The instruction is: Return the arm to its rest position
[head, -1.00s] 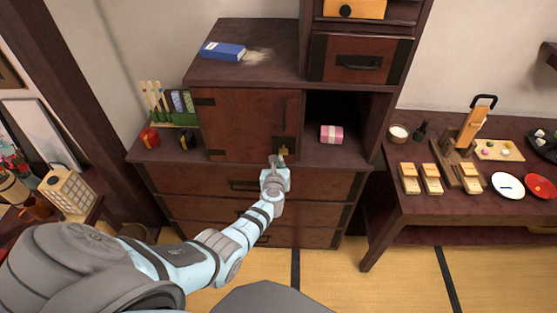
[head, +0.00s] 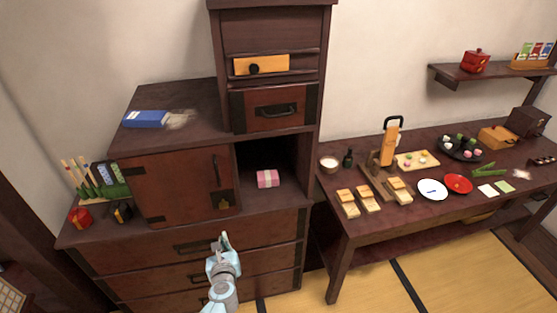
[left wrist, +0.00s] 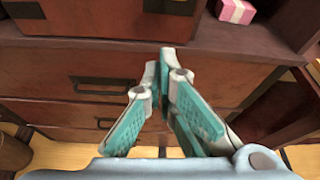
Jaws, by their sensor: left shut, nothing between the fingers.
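My left gripper (head: 222,243) is in front of the dark wooden chest (head: 180,262), near its upper drawers. It is shut and empty. In the left wrist view, the fingertips of my left gripper (left wrist: 165,58) meet with nothing between them, and the drawer fronts (left wrist: 50,62) lie beyond. The chest's cupboard door (head: 185,185) with a brass latch is closed, above the gripper. My right gripper is not in any view.
A pink box (head: 268,178) sits in the open niche right of the door. A blue box (head: 145,118) lies on the cabinet top. The low table (head: 335,240) at right holds wooden blocks, a white plate (head: 432,189) and a red plate (head: 458,183). Tatami floor (head: 360,290) is clear.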

